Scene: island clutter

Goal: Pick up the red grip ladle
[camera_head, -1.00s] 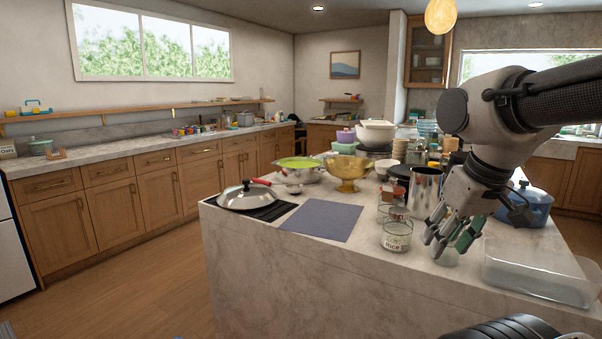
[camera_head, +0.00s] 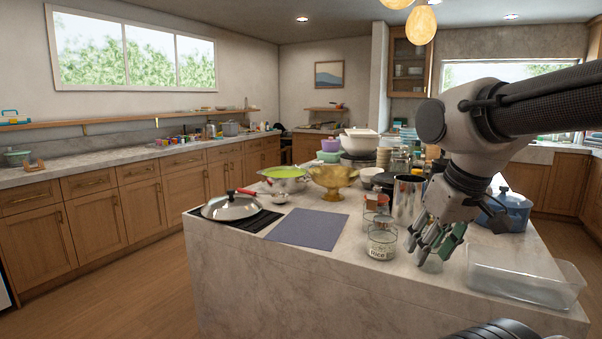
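A ladle with a red grip (camera_head: 246,192) lies on the stone island, left of its middle. Its grip end is at the rim of a metal pan lid (camera_head: 226,209), and its silver bowl (camera_head: 279,198) points right. Whether the grip touches the lid is too small to tell. My gripper (camera_head: 430,250) hangs on the right side of the island, well right of the ladle and nearer to me. Its fingers are spread and look empty, just above a small clear glass vessel.
A purple-grey mat (camera_head: 308,229) lies between ladle and gripper, by a rice jar (camera_head: 381,241) and a steel canister (camera_head: 408,199). A clear bin (camera_head: 525,275) is at right. Left floor is clear.

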